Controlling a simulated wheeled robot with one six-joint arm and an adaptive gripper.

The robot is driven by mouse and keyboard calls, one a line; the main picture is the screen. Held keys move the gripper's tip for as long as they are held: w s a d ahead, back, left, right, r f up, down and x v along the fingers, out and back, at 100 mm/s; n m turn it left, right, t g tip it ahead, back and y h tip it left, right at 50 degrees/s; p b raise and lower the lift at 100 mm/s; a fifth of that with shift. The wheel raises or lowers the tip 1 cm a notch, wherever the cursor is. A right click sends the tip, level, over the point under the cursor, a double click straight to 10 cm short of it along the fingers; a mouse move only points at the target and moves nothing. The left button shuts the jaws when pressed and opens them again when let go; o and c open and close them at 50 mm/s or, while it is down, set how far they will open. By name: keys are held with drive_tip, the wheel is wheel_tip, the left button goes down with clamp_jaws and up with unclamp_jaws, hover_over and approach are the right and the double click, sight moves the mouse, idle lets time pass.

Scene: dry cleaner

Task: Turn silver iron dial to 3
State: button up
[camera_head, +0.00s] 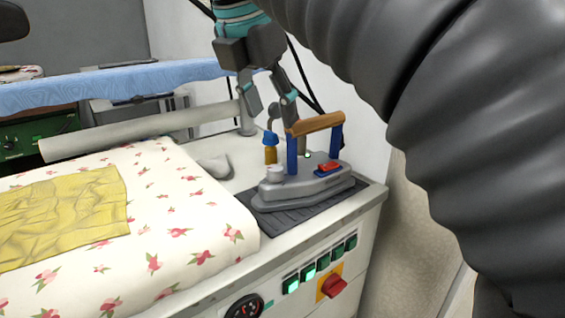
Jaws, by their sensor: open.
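The silver iron (300,188) rests on a dark mat (270,222) at the right end of the ironing table. It has a wooden-topped handle (318,123) on blue posts, a red switch (328,168) and an orange bottle-like part with a blue top (270,148). A pale round knob (274,173) on its left front part looks like the dial; its numbers are too small to read. My gripper (272,108) is open and empty, pointing down above the iron, just left of the handle. Whether a fingertip touches the iron I cannot tell.
A padded floral board (190,222) with a yellow cloth (65,215) fills the left. The table front carries green buttons (308,271), a red rotary switch (334,286) and a gauge (245,307). A grey roller (140,132) and a blue-covered board (115,84) lie behind.

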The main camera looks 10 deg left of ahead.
sight(274, 168)
drive_tip(key=w+f, duration=0.1)
drive_tip(key=f, duration=0.2)
drive_tip(key=w+f+n+b, duration=0.1)
drive_tip(key=f, duration=0.3)
drive_tip(key=w+f+n+b, duration=0.1)
drive_tip(key=w+f, duration=0.1)
drive_tip(key=f, duration=0.2)
drive_tip(key=shift+a+f, duration=0.25)
drive_tip(key=shift+a, duration=0.1)
clamp_jaws()
